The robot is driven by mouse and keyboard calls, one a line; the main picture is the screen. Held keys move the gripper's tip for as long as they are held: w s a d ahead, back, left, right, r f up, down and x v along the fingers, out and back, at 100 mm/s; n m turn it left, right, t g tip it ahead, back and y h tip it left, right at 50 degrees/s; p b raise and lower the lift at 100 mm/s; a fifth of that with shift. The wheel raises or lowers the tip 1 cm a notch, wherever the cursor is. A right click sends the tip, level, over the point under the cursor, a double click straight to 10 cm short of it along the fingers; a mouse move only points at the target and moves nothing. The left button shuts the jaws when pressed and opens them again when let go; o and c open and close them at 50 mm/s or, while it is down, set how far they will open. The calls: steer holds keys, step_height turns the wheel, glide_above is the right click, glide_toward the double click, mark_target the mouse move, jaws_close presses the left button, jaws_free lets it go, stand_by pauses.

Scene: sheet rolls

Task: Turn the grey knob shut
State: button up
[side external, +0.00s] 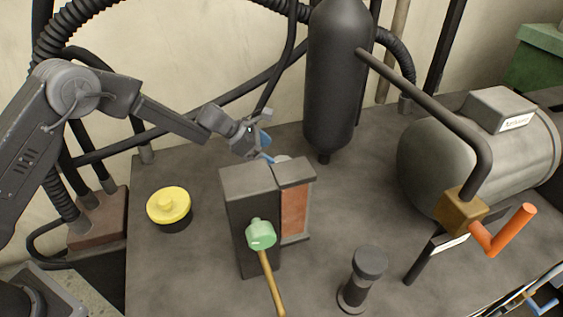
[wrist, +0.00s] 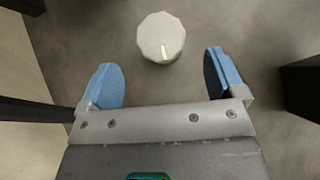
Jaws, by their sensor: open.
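The grey knob (wrist: 161,38) shows in the wrist view as a light grey, fluted round cap with a white pointer line running from its middle toward my gripper. My gripper (wrist: 165,82) has two blue fingers spread wide, with the knob ahead of and between their lines, touching neither. In the side view my gripper (side external: 265,148) hangs just behind the dark box. Only a pale top edge of the knob (side external: 283,159) shows there, with the rest hidden behind the box.
A dark box with an orange-brown panel (side external: 295,212) and a green-headed lever (side external: 261,234) stands in front. A yellow-capped pot (side external: 169,206) is left, a black cylinder (side external: 335,90) behind, a tank with an orange crank (side external: 512,230) right. A short black post (side external: 367,265) stands front right.

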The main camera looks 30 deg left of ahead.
steer(key=x, duration=0.6)
steer(key=shift+d+f, duration=0.1)
steer(key=shift+d, duration=0.1)
steer(key=c, duration=0.9)
steer(key=shift+w+m+g+h, duration=0.1)
steer(key=shift+m+g+h, duration=0.5)
steer(key=shift+m+g, duration=0.75)
steer(key=shift+m+t, duration=0.25)
steer(key=o, duration=0.9)
